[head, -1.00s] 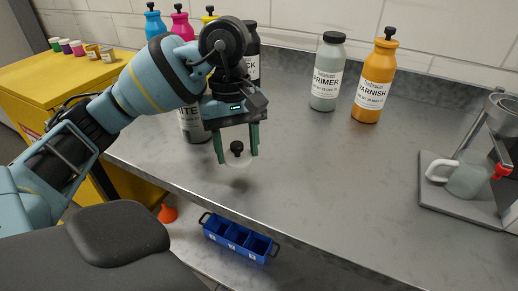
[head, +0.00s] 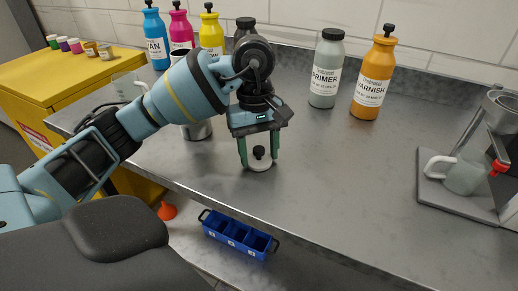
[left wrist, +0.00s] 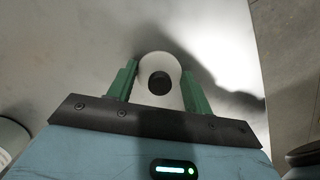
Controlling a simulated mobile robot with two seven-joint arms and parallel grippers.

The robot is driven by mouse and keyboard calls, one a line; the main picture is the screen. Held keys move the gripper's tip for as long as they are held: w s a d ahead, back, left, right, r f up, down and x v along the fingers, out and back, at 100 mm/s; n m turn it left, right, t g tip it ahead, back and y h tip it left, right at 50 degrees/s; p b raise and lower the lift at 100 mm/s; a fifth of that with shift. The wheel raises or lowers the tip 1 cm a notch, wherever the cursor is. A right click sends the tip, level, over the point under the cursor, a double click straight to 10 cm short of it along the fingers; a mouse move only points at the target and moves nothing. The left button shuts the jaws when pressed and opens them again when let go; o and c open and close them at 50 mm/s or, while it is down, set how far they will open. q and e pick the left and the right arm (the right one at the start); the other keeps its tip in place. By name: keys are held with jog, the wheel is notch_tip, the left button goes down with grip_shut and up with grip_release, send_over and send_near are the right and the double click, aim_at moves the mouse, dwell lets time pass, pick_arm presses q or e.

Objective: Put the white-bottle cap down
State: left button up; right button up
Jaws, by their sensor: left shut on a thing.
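The white-bottle cap (head: 259,164) is a white disc with a black knob on top. My left gripper (head: 259,158) is shut on it, a green finger on either side, at the front part of the grey counter. The cap looks level and at or very near the counter; I cannot tell whether it touches. The left wrist view shows the cap (left wrist: 160,70) between the fingers. The white bottle (head: 197,131) stands behind my left arm, mostly hidden. My right gripper is out of view.
Primer (head: 326,70) and varnish (head: 373,75) bottles stand at the back. Cyan (head: 157,45), magenta (head: 180,32) and yellow (head: 211,36) bottles stand back left. A machine with a glass mug (head: 463,178) is at right. Counter right of the gripper is clear.

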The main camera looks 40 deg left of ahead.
pick_arm(q)
jog(key=shift+f, duration=0.15)
jog(key=o, duration=0.9)
jog(key=shift+r, duration=0.35)
jog(key=r+p, duration=0.1)
jog(key=r, duration=0.2)
jog(key=a+r+p, duration=0.1)
jog(key=r, duration=0.3)
jog(key=w+r, duration=0.1)
jog(key=r, duration=0.3)
jog(key=shift+a+r+p, duration=0.25)
jog(key=shift+p, duration=0.15)
jog(key=shift+s, duration=0.1)
